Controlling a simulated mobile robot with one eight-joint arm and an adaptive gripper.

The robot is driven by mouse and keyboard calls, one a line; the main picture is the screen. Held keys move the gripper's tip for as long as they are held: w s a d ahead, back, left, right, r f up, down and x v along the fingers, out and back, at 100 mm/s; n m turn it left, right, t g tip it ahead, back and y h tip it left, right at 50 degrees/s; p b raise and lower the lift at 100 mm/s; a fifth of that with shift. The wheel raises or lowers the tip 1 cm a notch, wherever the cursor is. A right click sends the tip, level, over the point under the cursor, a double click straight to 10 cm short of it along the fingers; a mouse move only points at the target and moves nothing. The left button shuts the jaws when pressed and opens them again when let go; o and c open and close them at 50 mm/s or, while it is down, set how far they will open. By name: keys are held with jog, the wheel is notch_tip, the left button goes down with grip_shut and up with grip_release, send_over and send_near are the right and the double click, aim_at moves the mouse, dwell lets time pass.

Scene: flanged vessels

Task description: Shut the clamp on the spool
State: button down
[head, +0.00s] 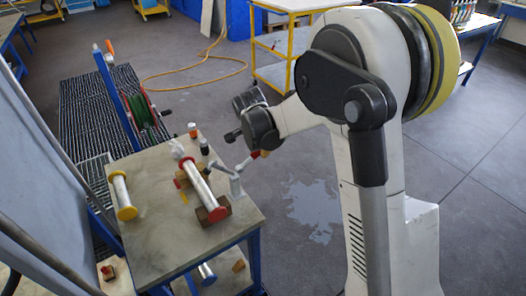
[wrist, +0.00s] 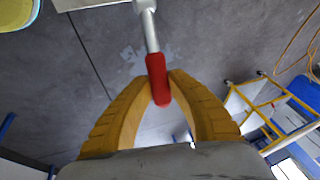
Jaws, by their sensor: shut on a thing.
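The spool (head: 201,190) is a silver tube with red flanged ends. It lies on wooden blocks on the bench, and its far end is partly behind other items. The grey clamp (head: 236,184) stands beside it on the right. A grey arm of the clamp reaches left toward the spool; I cannot tell if it touches. The clamp's lever ends in a red grip, which shows between my fingers in the wrist view (wrist: 158,80), on a grey rod (wrist: 149,30). My gripper (wrist: 160,88) has yellow ribbed fingers closed on this red grip, at the bench's right edge.
A second spool with yellow ends (head: 122,195) lies on the bench (head: 160,245) at left. A blue post with a green hose reel (head: 143,110) rises behind. The floor right of the bench is clear.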

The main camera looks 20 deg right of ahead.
aim_at(253, 153)
jog(key=shift+s+a+r+t+h, duration=0.15)
jog(key=shift+a+r+t+h, duration=0.15)
jog(key=shift+a+r+h, duration=0.5)
jog(key=h, duration=0.1)
jog(key=a+r+t+h+b, duration=0.1)
jog(key=shift+s+a+n+h+b, duration=0.1)
jog(key=shift+s+n+h+b, duration=0.2)
jog(key=shift+n, duration=0.1)
jog(key=shift+s+a+r+t+h+b, duration=0.2)
jog(key=shift+a+r+h+b, duration=0.1)
jog(key=shift+a+h+b, duration=0.25)
jog(key=shift+s+a+r+t+h+b, duration=0.1)
jog(key=shift+a+r+t+h+b, duration=0.15)
jog(key=shift+a+h+b, duration=0.25)
jog(key=shift+s+a+r+n+t+h+b, duration=0.2)
jog(key=shift+a+t+h+b, duration=0.15)
jog(key=shift+h+b, duration=0.25)
jog(key=shift+s+a+r+n+t+h+b, duration=0.1)
jog(key=shift+a+r+n+t+h+b, duration=0.1)
jog(key=shift+a+h+b, duration=0.3)
jog(key=shift+s+a+r+n+t+h+b, duration=0.1)
jog(key=shift+s+a+r+t+h+b, duration=0.15)
jog(key=shift+a+h+b, duration=0.3)
jog(key=shift+w+d, duration=0.1)
jog(key=shift+d, duration=0.05)
jog(key=c, duration=1.2)
grip_release()
jog(key=shift+c, duration=0.2)
